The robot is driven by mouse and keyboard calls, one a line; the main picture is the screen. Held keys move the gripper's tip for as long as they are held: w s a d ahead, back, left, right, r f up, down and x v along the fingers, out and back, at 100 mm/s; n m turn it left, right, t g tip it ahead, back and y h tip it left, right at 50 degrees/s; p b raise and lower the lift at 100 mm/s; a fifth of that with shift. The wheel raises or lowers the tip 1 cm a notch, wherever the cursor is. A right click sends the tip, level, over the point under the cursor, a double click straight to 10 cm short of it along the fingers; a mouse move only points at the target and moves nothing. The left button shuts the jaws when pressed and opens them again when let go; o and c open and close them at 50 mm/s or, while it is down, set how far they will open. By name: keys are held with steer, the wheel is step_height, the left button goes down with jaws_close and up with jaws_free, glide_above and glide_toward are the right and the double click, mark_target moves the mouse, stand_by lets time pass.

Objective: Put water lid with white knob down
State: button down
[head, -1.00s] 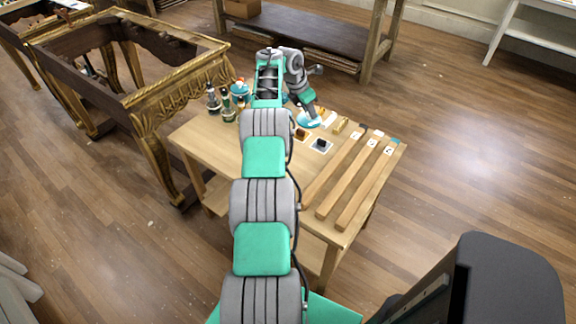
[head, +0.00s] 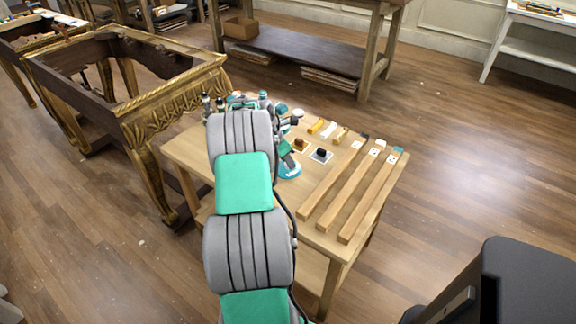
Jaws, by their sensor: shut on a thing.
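My gripper (head: 286,157) is low over the wooden worktable, right of my arm. It is shut on a small teal and white piece (head: 291,172), which I take to be the water lid. The lid is small and partly covered by the gripper, so its white knob is not clear. I cannot tell whether the lid touches the tabletop. My arm hides much of the table's left half.
Bottles (head: 206,103) stand at the table's back left. Small blocks (head: 316,126), two dark-topped pieces on cards (head: 321,155) and three long wooden strips (head: 332,190) lie to the right. A gilt console frame (head: 150,110) stands at left.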

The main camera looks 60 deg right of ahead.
steer(key=shift+d+f, duration=0.1)
steer(key=shift+f, duration=0.85)
steer(key=c, duration=1.2)
jaws_free()
steer(key=shift+f, duration=0.1)
